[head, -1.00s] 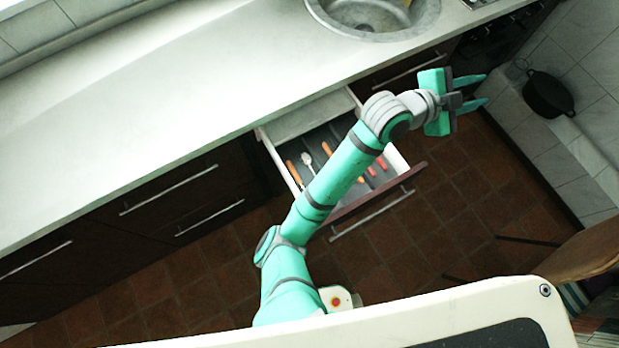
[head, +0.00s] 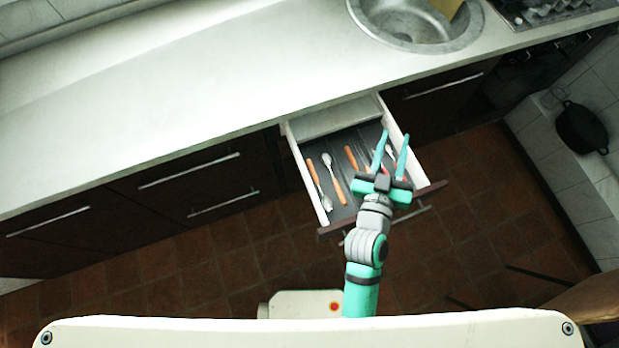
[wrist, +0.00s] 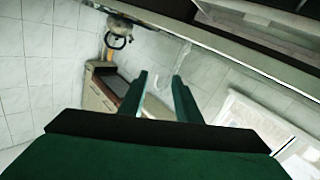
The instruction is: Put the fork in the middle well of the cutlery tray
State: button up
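The open drawer holds a dark cutlery tray (head: 343,144) with several pieces of cutlery. Two orange-handled pieces, a left one (head: 313,173) and a spoon (head: 338,188), lie in its left part. Another orange handle (head: 350,157) lies near the middle; its far end is hard to make out. Reddish handles lie at the right, partly behind my fingers. I cannot tell which piece is the fork. My gripper (head: 394,140) is open and appears over the drawer's right part, fingers pointing away from me. In the wrist view the gripper (wrist: 158,88) has nothing between its fingers.
The pale counter (head: 200,90) runs behind the drawer, with a round sink (head: 415,25) and a stove (head: 550,8) to the right. The drawer front (head: 335,227) and its handle face me. A black pot (head: 582,128) stands at the far right. The tiled floor is mostly clear.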

jog(key=s+a+f+y, duration=0.2)
jog(key=s+a, duration=0.3)
jog(key=s+a+f+n+g+y, duration=0.1)
jog(key=s+a+f, duration=0.2)
jog(key=s+a, duration=0.2)
jog(key=s+a+f+n+y, duration=0.1)
jog(key=s+a+f+y, duration=0.1)
jog(key=s+a, duration=0.3)
jog(key=shift+s+a+f+y, duration=0.15)
jog(key=shift+s+a+f, duration=0.05)
jog(key=shift+s, duration=0.2)
jog(key=shift+s+a+f+y, duration=0.15)
jog(key=shift+s, duration=0.25)
jog(key=s+a+r, duration=0.1)
jog(key=s+a, duration=0.4)
jog(key=s, duration=0.1)
jog(key=shift+s+m+g+y, duration=0.3)
